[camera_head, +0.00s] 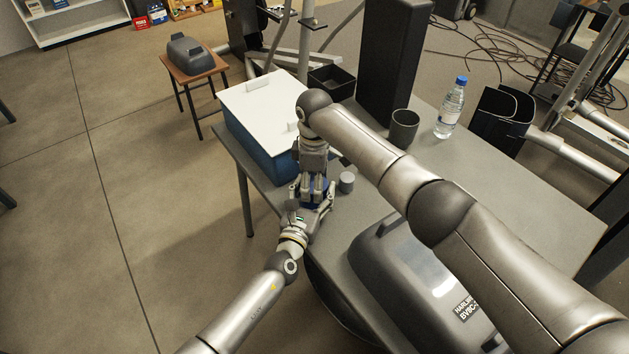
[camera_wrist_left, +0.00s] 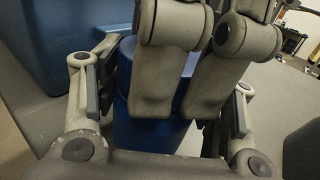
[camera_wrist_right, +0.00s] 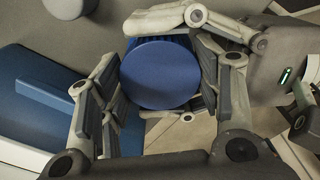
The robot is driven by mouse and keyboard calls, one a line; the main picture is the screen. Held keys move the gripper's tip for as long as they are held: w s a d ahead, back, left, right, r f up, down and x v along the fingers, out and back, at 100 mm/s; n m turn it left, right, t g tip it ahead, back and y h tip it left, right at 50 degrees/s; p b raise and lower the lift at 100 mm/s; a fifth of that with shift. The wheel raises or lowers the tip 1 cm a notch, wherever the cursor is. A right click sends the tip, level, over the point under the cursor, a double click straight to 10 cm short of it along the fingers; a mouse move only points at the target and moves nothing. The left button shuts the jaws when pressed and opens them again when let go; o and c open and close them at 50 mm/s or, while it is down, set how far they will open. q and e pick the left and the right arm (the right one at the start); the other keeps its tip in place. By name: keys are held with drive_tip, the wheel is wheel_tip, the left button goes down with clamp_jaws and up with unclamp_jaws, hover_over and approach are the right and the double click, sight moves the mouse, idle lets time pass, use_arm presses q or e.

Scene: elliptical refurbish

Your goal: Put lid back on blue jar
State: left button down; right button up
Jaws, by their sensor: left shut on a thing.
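The blue jar (camera_head: 317,184) stands at the table's left edge, mostly hidden by both grippers. Its blue side shows in the left wrist view (camera_wrist_left: 150,130). My left gripper (camera_head: 312,205) is shut on the jar from the side, with a finger at each side. The round blue lid (camera_wrist_right: 160,73) is at the jar's top, lying flat; I cannot tell whether it is fully seated. My right gripper (camera_wrist_right: 160,85) points down from above, its fingers on both sides of the lid. They look slightly apart from it, so the gripper appears open.
A blue box with a white top (camera_head: 262,100) stands close behind the jar. A small grey cylinder (camera_head: 346,182) is just right of it. A dark cup (camera_head: 404,128), a water bottle (camera_head: 451,108) and a large grey case (camera_head: 400,280) are also on the table (camera_head: 520,190).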

drive_tip(key=c, duration=0.4)
drive_tip(key=shift+m, duration=1.7)
drive_tip(key=shift+c, duration=0.3)
drive_tip(key=o, duration=1.1)
drive_tip(key=shift+r, duration=0.15)
drive_tip(key=shift+r, duration=2.15)
